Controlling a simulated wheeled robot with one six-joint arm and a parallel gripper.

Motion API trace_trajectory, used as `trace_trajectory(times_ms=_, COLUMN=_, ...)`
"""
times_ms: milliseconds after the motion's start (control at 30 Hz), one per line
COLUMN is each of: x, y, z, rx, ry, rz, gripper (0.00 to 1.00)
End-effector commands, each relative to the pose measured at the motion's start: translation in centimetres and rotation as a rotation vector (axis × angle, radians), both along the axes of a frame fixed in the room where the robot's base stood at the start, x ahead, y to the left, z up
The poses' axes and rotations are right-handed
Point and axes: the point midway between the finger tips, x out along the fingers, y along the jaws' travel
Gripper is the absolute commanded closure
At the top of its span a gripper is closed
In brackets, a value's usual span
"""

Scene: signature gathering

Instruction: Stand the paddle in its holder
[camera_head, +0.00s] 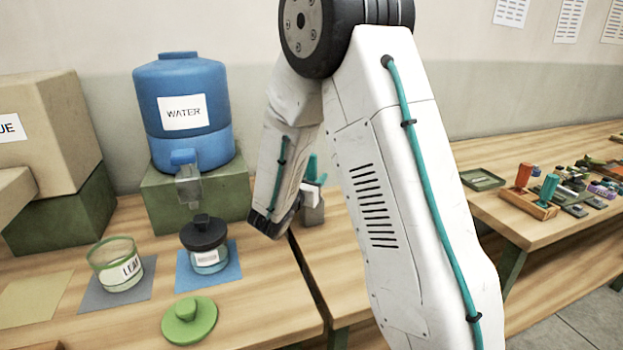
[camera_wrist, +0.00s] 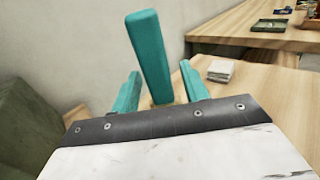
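My gripper (camera_wrist: 160,85) has two teal fingers, spread apart, in the wrist view. A taller teal bar (camera_wrist: 150,55) shows between them, with gaps on both sides; I cannot tell whether it is the paddle or a part of my gripper. In the head view my gripper (camera_head: 314,172) is small and partly hidden behind my arm, over the table near the wall. A pale block (camera_wrist: 208,73) lies on the table right of the right finger in the wrist view. I cannot pick out the paddle or its holder for certain.
A blue water dispenser (camera_head: 185,125) stands on a green box (camera_head: 225,195) at left. A lidded jar (camera_head: 207,250), a glass bowl (camera_head: 116,275) and a green lid (camera_head: 189,320) are in front. A right-hand table holds a green tray (camera_head: 482,180) and a wooden tray (camera_head: 528,205).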

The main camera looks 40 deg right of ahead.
Motion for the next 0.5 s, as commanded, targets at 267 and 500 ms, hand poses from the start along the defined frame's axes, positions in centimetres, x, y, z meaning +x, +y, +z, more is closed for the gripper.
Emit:
trace_trajectory(times_ms=267, x=-0.7, y=1.5, z=0.3, rx=0.000, ry=0.001, rz=0.004, gripper=0.55)
trace_trajectory(times_ms=500, x=-3.2, y=6.2, z=0.3, rx=0.000, ry=0.000, rz=0.006, gripper=0.55)
